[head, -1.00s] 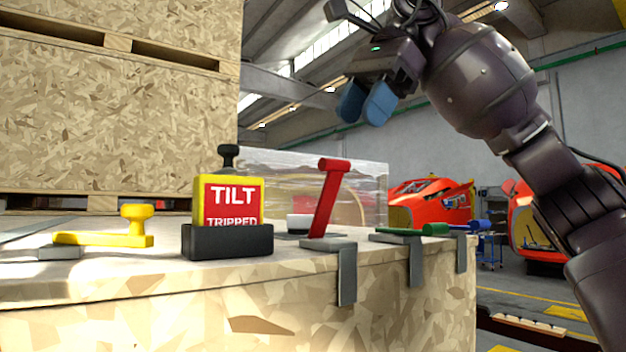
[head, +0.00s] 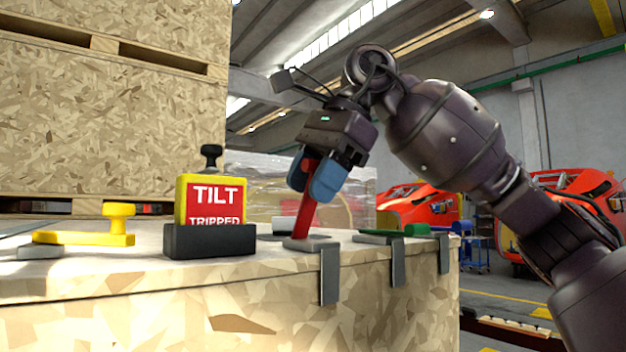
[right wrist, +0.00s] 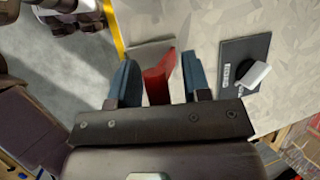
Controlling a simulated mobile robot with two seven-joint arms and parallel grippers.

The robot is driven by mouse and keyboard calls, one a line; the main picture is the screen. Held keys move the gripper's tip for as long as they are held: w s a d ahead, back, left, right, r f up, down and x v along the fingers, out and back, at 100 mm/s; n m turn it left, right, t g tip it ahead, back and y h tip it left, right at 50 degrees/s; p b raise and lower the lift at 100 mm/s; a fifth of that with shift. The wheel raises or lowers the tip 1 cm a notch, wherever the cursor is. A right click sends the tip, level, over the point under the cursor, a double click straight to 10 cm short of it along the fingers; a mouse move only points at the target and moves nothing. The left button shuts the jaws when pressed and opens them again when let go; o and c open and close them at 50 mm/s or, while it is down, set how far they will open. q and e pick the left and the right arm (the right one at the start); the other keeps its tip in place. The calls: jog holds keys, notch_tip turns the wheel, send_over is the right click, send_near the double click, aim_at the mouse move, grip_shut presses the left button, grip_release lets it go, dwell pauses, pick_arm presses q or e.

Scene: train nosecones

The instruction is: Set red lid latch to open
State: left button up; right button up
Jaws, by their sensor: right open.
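The red lid latch (head: 305,215) stands up from its grey bracket on the crate lid's front edge, leaning slightly to the right. My right gripper (head: 314,185) is at its upper end, with blue fingers on either side of the red handle. In the right wrist view, the red latch (right wrist: 158,82) lies between the two open blue fingers (right wrist: 158,80), with a gap on each side. My left gripper is not in view.
A yellow latch (head: 100,238) lies flat at left. A tilt indicator reading "TILT TRIPPED" (head: 213,205) stands left of the red latch. A green latch (head: 405,231) lies flat at right. Stacked wooden crates (head: 110,120) rise behind at left.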

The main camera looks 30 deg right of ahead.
jog(key=shift+c, duration=0.4)
grip_shut()
jog(key=shift+s+f+t+b, duration=0.2)
jog(key=shift+s+t+b, duration=0.1)
jog(key=shift+b, duration=0.2)
jog(key=shift+r, duration=0.1)
jog(key=shift+o, duration=0.4)
grip_release()
jog(key=v, duration=1)
jog(key=shift+d+r+p, duration=0.25)
jog(key=shift+r+p, duration=0.05)
jog(key=shift+p, duration=0.05)
